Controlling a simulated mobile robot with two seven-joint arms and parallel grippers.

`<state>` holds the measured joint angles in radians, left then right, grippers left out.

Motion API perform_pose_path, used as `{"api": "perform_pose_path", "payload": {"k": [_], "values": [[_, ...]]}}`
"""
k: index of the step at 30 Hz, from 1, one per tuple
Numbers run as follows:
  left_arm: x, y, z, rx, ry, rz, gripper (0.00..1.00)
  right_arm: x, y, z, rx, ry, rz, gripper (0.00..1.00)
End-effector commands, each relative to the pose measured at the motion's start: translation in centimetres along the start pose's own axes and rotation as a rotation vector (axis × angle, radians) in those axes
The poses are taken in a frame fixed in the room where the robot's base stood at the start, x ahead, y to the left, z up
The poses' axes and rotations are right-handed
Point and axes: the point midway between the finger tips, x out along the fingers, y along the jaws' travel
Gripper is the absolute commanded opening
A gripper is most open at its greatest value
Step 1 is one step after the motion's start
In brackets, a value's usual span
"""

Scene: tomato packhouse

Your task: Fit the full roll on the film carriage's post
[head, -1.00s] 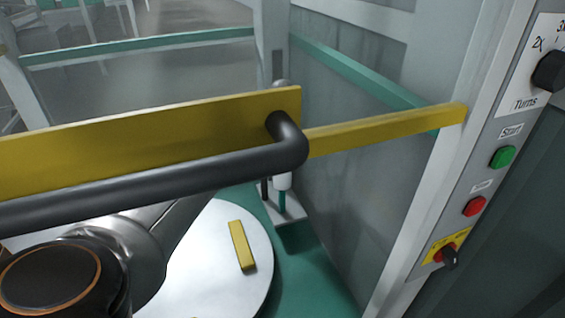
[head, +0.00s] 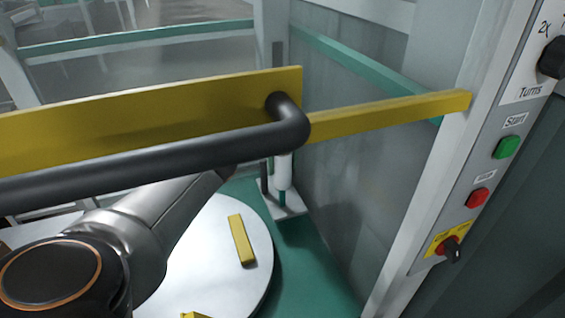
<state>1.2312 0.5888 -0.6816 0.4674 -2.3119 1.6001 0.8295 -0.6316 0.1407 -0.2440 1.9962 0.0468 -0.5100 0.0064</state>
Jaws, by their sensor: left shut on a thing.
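A slim white cylinder (head: 283,172), which looks like the full roll, stands upright behind the black handle bar. Its upper part is hidden by the bar and the yellow panel. Below its lower end a short teal length of the post (head: 282,197) shows, above the film carriage's grey foot plate (head: 290,208). A dark upright (head: 264,178) stands just left of it. My left arm reaches from the lower left under the bar. Only the dark end of my left gripper (head: 229,172) shows; its fingers and grip are hidden. My right gripper is out of view.
The black handle bar (head: 150,165) and yellow panel (head: 150,108) cross close in front. A white turntable (head: 215,280) bears a yellow block (head: 241,240). A yellow rail (head: 390,116) and a control post with a green button (head: 507,147) stand right.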

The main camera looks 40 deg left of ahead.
Motion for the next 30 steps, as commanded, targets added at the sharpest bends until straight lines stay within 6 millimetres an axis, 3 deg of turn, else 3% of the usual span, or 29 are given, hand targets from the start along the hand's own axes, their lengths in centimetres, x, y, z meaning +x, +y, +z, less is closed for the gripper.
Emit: {"api": "perform_pose_path", "payload": {"k": [12, 30], "values": [[1.7, 0.0, 0.0, 0.000, 0.000, 0.000, 0.28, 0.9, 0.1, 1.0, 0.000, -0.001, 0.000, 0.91], [2.4, 0.0, 0.0, 0.000, 0.000, -0.001, 0.28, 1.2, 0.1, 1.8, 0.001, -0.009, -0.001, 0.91]]}}
